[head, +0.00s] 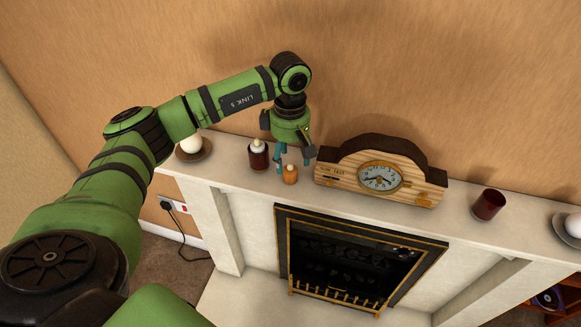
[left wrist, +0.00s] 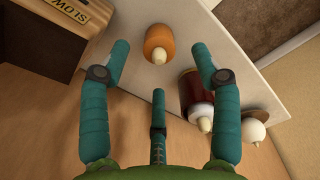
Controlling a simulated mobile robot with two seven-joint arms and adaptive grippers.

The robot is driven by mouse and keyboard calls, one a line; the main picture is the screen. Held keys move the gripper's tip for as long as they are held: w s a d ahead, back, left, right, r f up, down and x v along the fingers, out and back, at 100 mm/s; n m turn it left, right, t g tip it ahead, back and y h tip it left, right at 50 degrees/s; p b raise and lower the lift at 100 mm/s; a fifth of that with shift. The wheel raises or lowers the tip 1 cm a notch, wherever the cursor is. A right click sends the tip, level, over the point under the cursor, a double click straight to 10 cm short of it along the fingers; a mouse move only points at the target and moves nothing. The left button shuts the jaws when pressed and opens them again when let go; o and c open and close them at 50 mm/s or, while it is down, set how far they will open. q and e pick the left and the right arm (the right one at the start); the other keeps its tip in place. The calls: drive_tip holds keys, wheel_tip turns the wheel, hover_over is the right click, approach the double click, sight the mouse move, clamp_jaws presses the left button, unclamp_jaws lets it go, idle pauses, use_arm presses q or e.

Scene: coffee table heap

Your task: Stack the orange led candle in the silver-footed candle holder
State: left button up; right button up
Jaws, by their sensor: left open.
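The orange led candle (head: 290,174), a short cylinder with a pale tip, stands on the mantel shelf left of the clock. It also shows in the left wrist view (left wrist: 159,45), between and beyond the fingertips. My left gripper (head: 292,160) is open and empty, just above and behind the candle, with fingers pointing down. A dark red cup-like holder (head: 488,205) stands right of the clock and looks empty. Another dark red holder (head: 258,158), with a cream candle in it, stands left of the orange candle. I cannot make out a silver foot on either. My right gripper is not in view.
A wooden mantel clock (head: 380,174) stands close to the right of my left gripper. A white candle on a brown saucer (head: 204,153) is at the left end; a white item on a dish (head: 562,226) is at the right. Bare shelf lies between clock and empty holder.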

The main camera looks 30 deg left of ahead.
sight(290, 164)
use_arm(q)
drive_tip(key=shift+f+p, duration=0.6)
drive_tip(key=shift+f, duration=1.2)
drive_tip(key=c, duration=1.3)
drive_tip(key=shift+o, duration=0.2)
drive_tip(key=shift+r, duration=0.1)
